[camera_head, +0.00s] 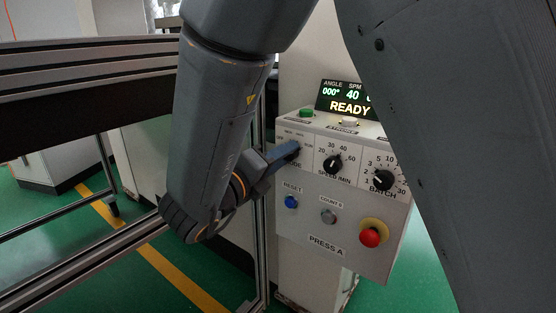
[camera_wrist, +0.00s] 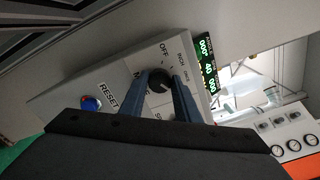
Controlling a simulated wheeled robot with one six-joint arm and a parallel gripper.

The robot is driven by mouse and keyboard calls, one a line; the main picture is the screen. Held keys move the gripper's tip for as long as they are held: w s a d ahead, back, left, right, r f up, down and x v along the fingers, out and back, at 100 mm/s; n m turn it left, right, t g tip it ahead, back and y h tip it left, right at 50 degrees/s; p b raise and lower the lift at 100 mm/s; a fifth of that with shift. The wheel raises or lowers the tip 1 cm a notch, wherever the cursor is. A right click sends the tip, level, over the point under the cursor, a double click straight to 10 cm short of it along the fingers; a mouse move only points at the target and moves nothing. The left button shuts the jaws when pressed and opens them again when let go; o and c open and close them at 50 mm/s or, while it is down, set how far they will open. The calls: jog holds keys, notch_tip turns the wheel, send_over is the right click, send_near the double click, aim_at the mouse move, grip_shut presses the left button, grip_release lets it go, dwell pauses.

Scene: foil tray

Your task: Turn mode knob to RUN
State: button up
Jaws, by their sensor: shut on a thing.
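The mode knob (camera_wrist: 159,80) is a black round knob in the wrist view, with labels OFF, INCH and ONCE on the panel around it. My gripper (camera_wrist: 165,84) has its two blue-grey fingers on either side of the knob, shut on it. In the head view my gripper (camera_head: 290,152) reaches the upper left of the PRESS A panel (camera_head: 325,245), over the MODE label, and hides the knob. The knob's pointer and the RUN label cannot be made out clearly. The display (camera_head: 348,98) reads READY, angle 000 and SPM 40.
Right of the mode knob are the speed knob (camera_head: 333,164) and the batch knob (camera_head: 384,181). Below are a blue reset button (camera_head: 291,202), a grey counter button (camera_head: 328,216) and a red stop button (camera_head: 370,237). A metal frame (camera_head: 259,215) stands close left of the panel.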

jog(key=shift+r, duration=0.1)
jog(key=o, duration=1)
jog(key=shift+w, duration=0.1)
jog(key=shift+o, duration=0.2)
jog(key=shift+a, duration=0.1)
jog(key=v, duration=0.8)
